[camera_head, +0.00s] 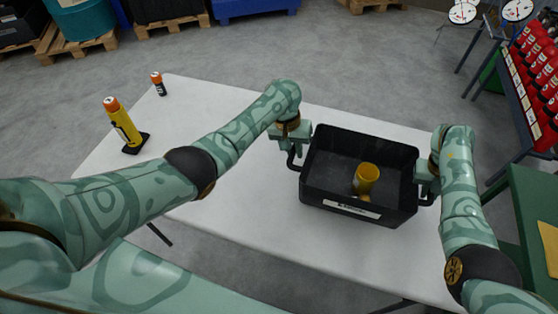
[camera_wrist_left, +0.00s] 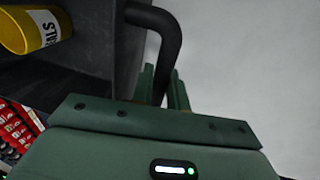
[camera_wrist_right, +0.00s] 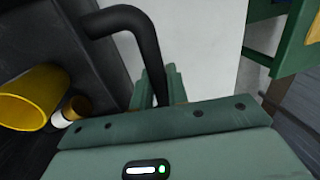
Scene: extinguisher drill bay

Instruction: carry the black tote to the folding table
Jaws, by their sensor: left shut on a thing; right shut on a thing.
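The black tote (camera_head: 330,195) is an open bin with a white label on its front wall. It is over the right part of the white folding table (camera_head: 235,215); I cannot tell whether its base touches the top. A yellow cup-like container (camera_head: 367,178) is inside, with a smaller yellow item beside it. My left gripper (camera_head: 294,150) is shut on the tote's left handle (camera_wrist_left: 170,45). My right gripper (camera_head: 428,188) is shut on its right handle (camera_wrist_right: 145,40). The tote looks about level.
A yellow cylinder with an orange top (camera_head: 122,125) stands on a black base at the table's left. A small black and orange item (camera_head: 158,84) stands near the far left corner. A green table (camera_head: 535,205) and a rack of red extinguishers (camera_head: 535,75) are on the right.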

